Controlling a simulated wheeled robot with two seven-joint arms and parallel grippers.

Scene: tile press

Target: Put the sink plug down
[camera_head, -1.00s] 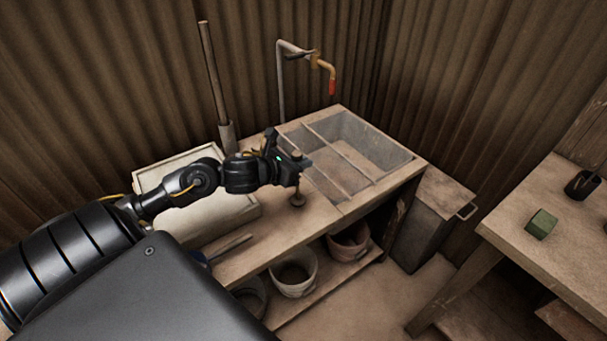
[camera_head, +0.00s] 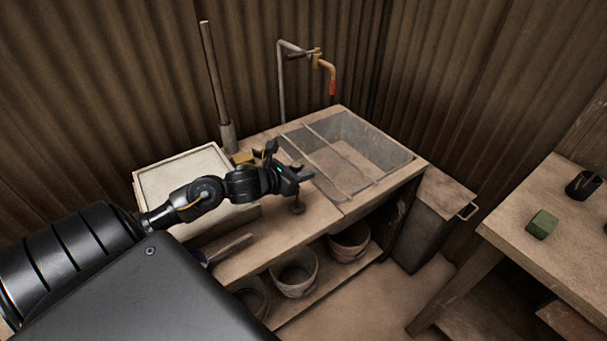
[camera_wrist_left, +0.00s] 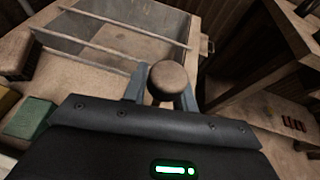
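The sink plug (camera_head: 297,208) stands upright on the wooden bench (camera_head: 320,213), left of the sink (camera_head: 385,150). Its dark base shows below my left gripper (camera_head: 303,178) in the head view, and the gripper hides its upper part. In the left wrist view the round brown knob (camera_wrist_left: 168,80) of the plug shows between the two spread fingers of my left gripper (camera_wrist_left: 161,92). A gap shows between the left finger and the knob. My right gripper is not in view.
A pale tray (camera_head: 180,165) sits on the bench at left, with a yellow block (camera_head: 243,158) beside it. A tap (camera_head: 328,68) hangs over the sink. Buckets (camera_head: 295,275) stand on the shelf below. A side table holds a green block (camera_head: 542,224) and a dark cup (camera_head: 582,184).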

